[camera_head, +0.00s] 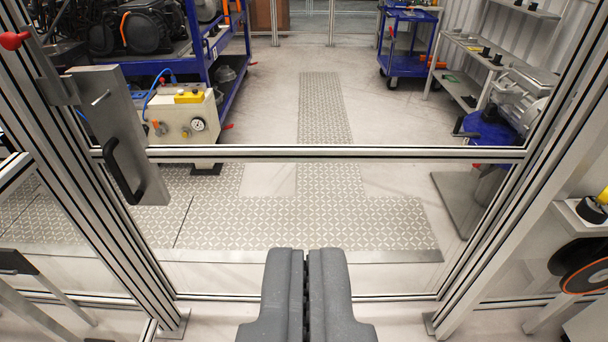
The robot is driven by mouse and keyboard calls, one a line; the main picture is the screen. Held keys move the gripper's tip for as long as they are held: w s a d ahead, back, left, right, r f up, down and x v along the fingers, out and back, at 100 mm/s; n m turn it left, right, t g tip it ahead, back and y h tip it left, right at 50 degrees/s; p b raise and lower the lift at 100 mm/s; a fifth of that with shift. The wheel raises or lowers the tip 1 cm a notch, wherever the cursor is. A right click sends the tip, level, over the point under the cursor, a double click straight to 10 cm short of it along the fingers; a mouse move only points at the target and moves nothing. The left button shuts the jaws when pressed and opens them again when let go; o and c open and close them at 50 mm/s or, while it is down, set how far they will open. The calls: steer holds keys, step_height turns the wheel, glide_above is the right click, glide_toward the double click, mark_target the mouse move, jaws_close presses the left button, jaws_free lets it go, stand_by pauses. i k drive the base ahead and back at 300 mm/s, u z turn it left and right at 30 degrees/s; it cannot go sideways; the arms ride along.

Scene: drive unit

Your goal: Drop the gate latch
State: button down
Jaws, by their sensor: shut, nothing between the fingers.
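A gate of aluminium profiles with a clear panel stands in front of me, and its crossbar (335,153) spans the view between the two side posts. At the left, a grey metal plate (110,110) with a black pull handle (122,172) is mounted on the gate. Above it at the far left is the latch, a grey metal arm (52,75) ending in a red knob (13,40). The knob end points up and left. My gripper (307,255) is shut and empty at the bottom centre, well to the right of and below the latch, touching nothing.
Beyond the gate are a patterned floor path (325,110), a blue rack (235,85) at left, a beige box with a gauge (180,120), a blue cart (405,50) and shelves (470,50) at right. A black and orange disc (585,265) is at the right edge.

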mark_target(10, 41)
steer(key=i, duration=0.95)
steer(key=u, duration=1.35)
steer(key=k, duration=0.6)
steer(key=u, duration=0.2)
steer(key=i, duration=1.25)
steer(key=z, duration=0.35)
